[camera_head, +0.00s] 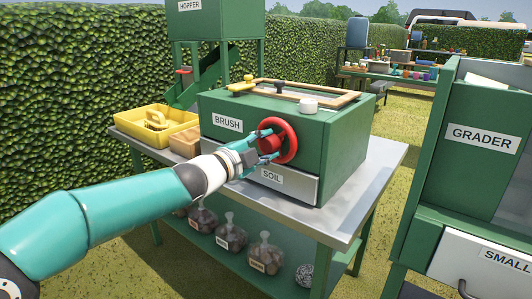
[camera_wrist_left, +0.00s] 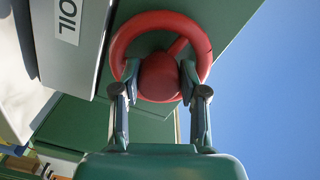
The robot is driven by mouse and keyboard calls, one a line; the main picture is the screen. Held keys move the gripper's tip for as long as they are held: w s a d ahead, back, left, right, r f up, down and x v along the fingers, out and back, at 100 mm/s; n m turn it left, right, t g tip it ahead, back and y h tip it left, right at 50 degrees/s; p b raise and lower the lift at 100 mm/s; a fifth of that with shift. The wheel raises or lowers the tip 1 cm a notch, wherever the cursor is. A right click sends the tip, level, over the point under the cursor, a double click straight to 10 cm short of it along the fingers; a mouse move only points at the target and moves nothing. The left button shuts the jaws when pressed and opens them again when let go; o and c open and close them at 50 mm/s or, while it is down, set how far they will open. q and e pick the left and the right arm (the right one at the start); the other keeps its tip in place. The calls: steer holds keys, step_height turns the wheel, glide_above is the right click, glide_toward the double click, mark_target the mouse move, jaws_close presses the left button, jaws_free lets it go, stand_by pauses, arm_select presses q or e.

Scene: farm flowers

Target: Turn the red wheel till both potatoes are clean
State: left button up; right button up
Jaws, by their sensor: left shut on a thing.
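The red wheel (camera_head: 291,141) is on the front of the green machine labelled BRUSH (camera_head: 345,145). My left gripper (camera_head: 268,146) reaches it from the front left. In the left wrist view, my left gripper (camera_wrist_left: 158,82) is shut on the hub of the red wheel (camera_wrist_left: 203,42), one finger on each side, inside the rim. The potatoes are not visible; the inside of the machine is hidden from this angle. My right gripper is not in view.
The machine stands on a grey-topped table (camera_head: 375,180) with a SOIL drawer (camera_head: 285,182) below the wheel. A yellow crate (camera_head: 178,122) sits left. The HOPPER (camera_head: 215,20) is behind, the GRADER (camera_head: 470,110) right. Bagged goods (camera_head: 265,255) are on the lower shelf.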

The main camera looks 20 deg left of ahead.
arm_select(q)
steer(key=m+b, duration=0.1)
steer(key=m, duration=0.1)
steer(key=m+b, duration=0.1)
steer(key=m, duration=0.1)
steer(key=shift+d+f, duration=0.15)
steer(key=shift+f, duration=0.05)
steer(key=m+b, duration=0.1)
steer(key=m, duration=0.3)
steer(key=m+b, duration=0.2)
steer(key=m, duration=0.2)
steer(key=shift+d+f+y, duration=0.1)
steer(key=shift+y, duration=0.2)
steer(key=shift+m+b, duration=0.45)
steer(key=shift+m, duration=1.15)
steer(key=o, duration=1.1)
steer(key=shift+o, duration=0.2)
steer(key=shift+r, duration=0.3)
